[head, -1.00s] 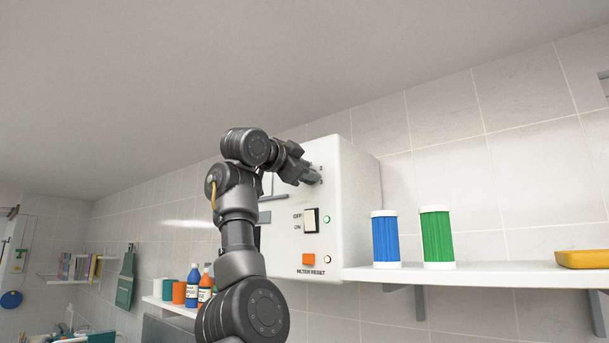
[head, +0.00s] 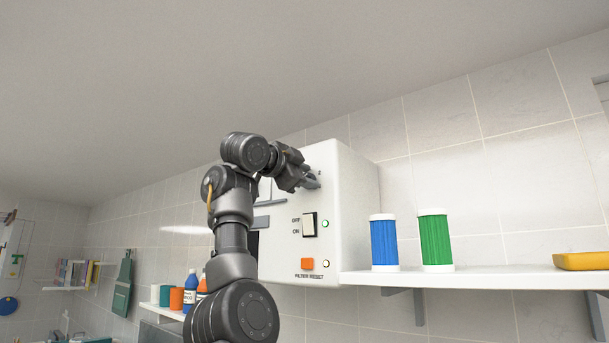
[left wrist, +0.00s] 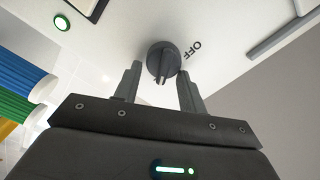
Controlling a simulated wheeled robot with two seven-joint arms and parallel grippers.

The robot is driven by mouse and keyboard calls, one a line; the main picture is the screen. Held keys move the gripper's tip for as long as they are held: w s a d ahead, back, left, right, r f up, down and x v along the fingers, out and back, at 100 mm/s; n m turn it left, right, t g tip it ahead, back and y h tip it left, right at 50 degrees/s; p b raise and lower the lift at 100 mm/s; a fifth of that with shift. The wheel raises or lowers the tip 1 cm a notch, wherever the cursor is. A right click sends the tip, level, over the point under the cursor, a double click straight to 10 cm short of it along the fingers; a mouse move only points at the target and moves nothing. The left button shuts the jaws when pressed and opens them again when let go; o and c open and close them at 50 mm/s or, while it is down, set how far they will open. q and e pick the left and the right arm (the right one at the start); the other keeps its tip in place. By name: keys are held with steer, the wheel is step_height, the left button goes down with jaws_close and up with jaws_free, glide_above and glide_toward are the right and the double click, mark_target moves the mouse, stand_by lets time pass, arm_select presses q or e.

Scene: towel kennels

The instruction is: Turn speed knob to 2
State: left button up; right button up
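The speed knob (left wrist: 162,60) is a round dark grey dial with a raised bar, on the white wall unit (head: 346,215). In the left wrist view the word OFF is printed beside it. My left gripper (left wrist: 159,75) is open, with one finger on each side of the knob's near part. A gap shows at the left finger; I cannot tell whether the right finger touches. In the head view my left gripper (head: 312,182) is at the unit's upper front and hides the knob and most of its markings. My right gripper is not in view.
A shelf (head: 480,277) on the right holds a blue cylinder (head: 384,243), a green cylinder (head: 436,240) and a yellow tray (head: 582,261).

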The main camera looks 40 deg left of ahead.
arm_select(q)
steer(key=shift+o, duration=1.4)
steer(key=shift+w+a, duration=0.1)
steer(key=s+b, duration=0.6)
steer(key=s, duration=0.5)
steer(key=shift+w, duration=0.1)
